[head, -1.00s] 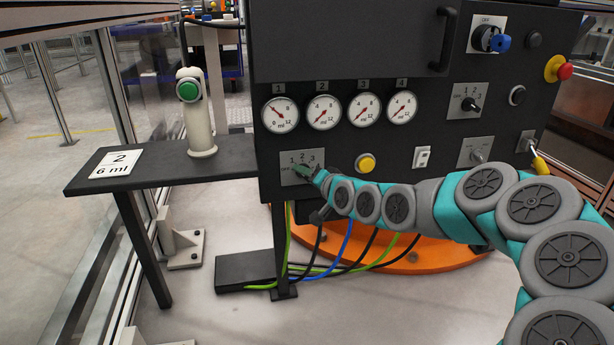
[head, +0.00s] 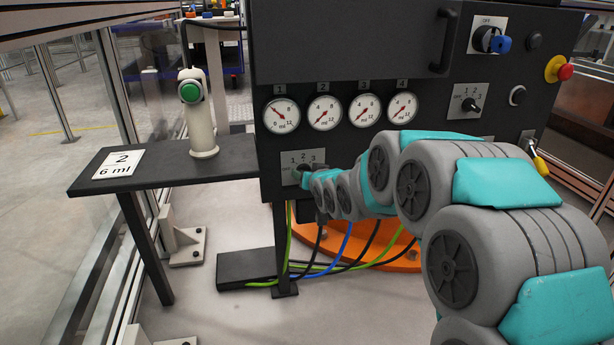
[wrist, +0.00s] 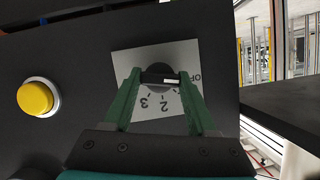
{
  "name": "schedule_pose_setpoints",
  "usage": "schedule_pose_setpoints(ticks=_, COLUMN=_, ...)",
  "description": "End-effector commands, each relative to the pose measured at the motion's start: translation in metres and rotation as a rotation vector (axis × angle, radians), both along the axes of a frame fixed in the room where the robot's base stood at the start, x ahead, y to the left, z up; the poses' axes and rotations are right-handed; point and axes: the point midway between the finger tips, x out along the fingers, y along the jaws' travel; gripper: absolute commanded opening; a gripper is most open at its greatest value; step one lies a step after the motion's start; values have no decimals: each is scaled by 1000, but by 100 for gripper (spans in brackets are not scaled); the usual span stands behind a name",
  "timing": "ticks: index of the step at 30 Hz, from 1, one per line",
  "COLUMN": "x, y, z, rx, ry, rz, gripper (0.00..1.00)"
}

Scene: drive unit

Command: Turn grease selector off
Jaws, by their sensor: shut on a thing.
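The grease selector plate (head: 287,159) is a light plate low on the left of the dark panel, marked OFF, 1, 2, 3. In the wrist view the plate (wrist: 128,64) appears turned round, with OFF at the right. My gripper (wrist: 160,82) has its green fingers on either side of the selector's dark knob (wrist: 160,68) and is shut on its bar. A white mark on the bar sits at its right end, on the OFF side. In the head view my gripper (head: 303,174) is at the plate and hides much of the knob.
Several gauges, the first (head: 281,116) at the left, sit above the selector. A yellow button (wrist: 36,97) is beside it, hidden by my arm in the head view. A shelf (head: 155,170) with a white post (head: 202,135) and green button stands left. Cables hang below.

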Motion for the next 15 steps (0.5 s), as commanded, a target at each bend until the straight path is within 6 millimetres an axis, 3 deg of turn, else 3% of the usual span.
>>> schedule_pose_setpoints(ticks=15, x=0, y=0, z=1, rx=-61, ry=-19, rz=-1, gripper=2)
